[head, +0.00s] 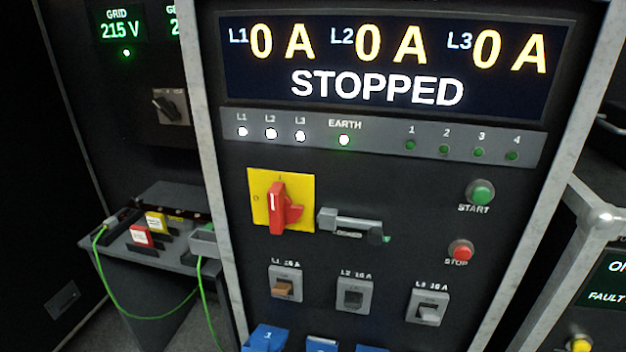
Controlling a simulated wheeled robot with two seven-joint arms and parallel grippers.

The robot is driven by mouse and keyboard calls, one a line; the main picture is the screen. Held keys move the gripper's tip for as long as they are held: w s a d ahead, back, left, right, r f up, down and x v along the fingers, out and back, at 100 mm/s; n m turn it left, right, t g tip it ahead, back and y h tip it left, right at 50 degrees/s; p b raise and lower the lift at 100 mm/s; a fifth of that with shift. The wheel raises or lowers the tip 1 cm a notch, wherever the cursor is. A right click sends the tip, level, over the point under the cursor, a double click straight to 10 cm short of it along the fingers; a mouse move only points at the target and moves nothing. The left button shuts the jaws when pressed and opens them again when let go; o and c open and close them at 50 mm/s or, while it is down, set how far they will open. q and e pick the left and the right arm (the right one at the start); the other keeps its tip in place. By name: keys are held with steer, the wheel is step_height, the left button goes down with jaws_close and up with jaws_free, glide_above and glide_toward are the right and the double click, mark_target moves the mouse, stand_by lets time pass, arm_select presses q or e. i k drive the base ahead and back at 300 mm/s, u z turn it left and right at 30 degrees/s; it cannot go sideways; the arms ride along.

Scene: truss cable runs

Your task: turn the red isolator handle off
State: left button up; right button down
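The red isolator handle (279,208) sits on a yellow square plate (257,184) on the black panel in the head view. The handle's long part stands roughly upright, with a white mark near its top and a stub toward the right. A small mark that looks like an "O" is on the plate's left side. Neither of my grippers shows in the head view.
A grey latch-like part (347,226) lies just right of the handle. The display (380,62) reads STOPPED and 0 A on three lines. A green START button (480,192), red STOP button (461,250) and breakers (354,293) surround it. A green cable (150,317) hangs at left.

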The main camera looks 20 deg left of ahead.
mark_target(282, 213)
steer(key=z, duration=2.05)
steer(key=k, duration=1.35)
steer(key=u, duration=2)
steer(key=i, duration=0.5)
steer(key=u, duration=0.05)
